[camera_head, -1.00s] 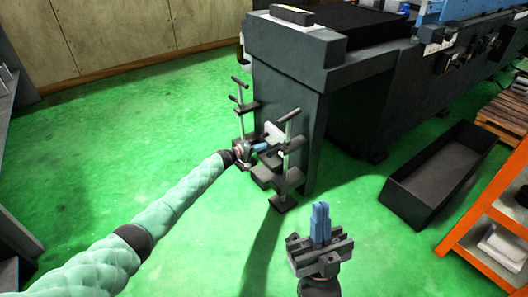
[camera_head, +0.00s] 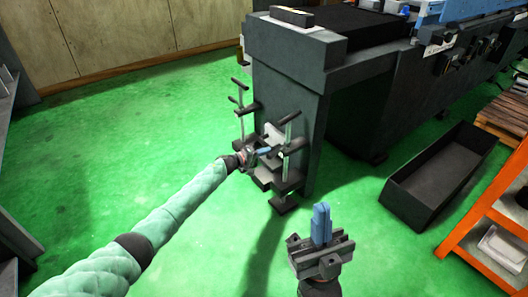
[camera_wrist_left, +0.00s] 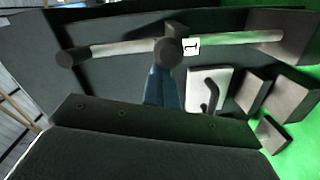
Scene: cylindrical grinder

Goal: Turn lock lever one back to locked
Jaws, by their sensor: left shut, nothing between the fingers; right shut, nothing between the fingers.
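Lock lever one is a light metal rod with dark ends (camera_wrist_left: 115,48), beside a white tag marked 1 (camera_wrist_left: 191,46) in the left wrist view. A dark round bar end (camera_wrist_left: 168,52) stands out in front of the rod. My left gripper (camera_wrist_left: 163,82) has its blue fingers shut and empty, with the tips right at this bar end; whether they touch it I cannot tell. In the head view, my left gripper (camera_head: 264,151) is beside the right-hand lever assembly (camera_head: 287,130) on the machine's end. My right gripper (camera_head: 321,222) is shut and empty, pointing up, well away from the levers.
A second similar lever assembly (camera_head: 240,105) stands to the left on the dark grinder (camera_head: 290,55). A black bin (camera_head: 400,195) lies on the green floor to the right, near an orange rack (camera_head: 480,225). The floor left of the machine is clear.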

